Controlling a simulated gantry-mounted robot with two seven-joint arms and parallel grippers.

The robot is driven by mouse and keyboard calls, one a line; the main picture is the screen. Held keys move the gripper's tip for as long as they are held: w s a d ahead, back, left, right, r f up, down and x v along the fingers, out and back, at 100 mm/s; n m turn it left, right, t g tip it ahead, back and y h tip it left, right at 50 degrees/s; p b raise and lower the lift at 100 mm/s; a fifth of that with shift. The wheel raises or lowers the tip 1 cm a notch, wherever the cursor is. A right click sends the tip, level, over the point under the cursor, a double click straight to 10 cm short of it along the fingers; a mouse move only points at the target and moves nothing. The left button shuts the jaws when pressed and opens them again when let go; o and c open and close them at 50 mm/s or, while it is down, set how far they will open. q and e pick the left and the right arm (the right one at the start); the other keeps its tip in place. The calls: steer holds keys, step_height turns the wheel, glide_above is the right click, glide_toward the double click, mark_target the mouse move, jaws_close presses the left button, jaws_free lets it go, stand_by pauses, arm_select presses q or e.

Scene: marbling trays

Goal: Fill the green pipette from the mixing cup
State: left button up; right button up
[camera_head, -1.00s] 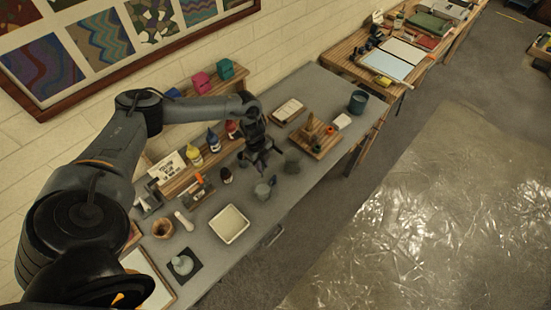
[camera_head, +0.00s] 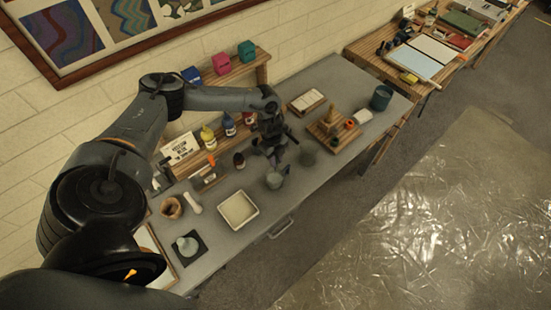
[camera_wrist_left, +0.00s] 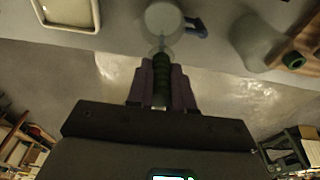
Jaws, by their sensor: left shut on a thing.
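My left gripper (camera_head: 276,156) is shut on the green pipette, just behind the mixing cup (camera_head: 273,181) on the grey table. In the left wrist view the pipette's dark green bulb (camera_wrist_left: 161,82) sits between the fingers (camera_wrist_left: 161,92). Its thin stem points toward the mixing cup (camera_wrist_left: 160,17), a grey, see-through cup with a blue handle. The stem's end overlaps the cup in that view; I cannot tell how deep it is or whether it holds liquid. My right gripper is not in view.
A second grey cup (camera_head: 308,153) stands right of the mixing cup. A wooden rack (camera_head: 325,133) is beyond it. A white tray (camera_head: 238,210) lies to the left, with a dark bottle (camera_head: 239,161) behind it. Paint bottles (camera_head: 208,138) line the back.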

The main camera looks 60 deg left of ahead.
arm_select(q)
steer(key=shift+f+b, duration=1.85)
steer(key=shift+f, duration=1.4)
steer(key=shift+o, duration=0.4)
steer(key=shift+c, duration=0.6)
jaws_close()
steer(key=shift+o, duration=0.7)
jaws_free()
steer(key=shift+c, duration=0.5)
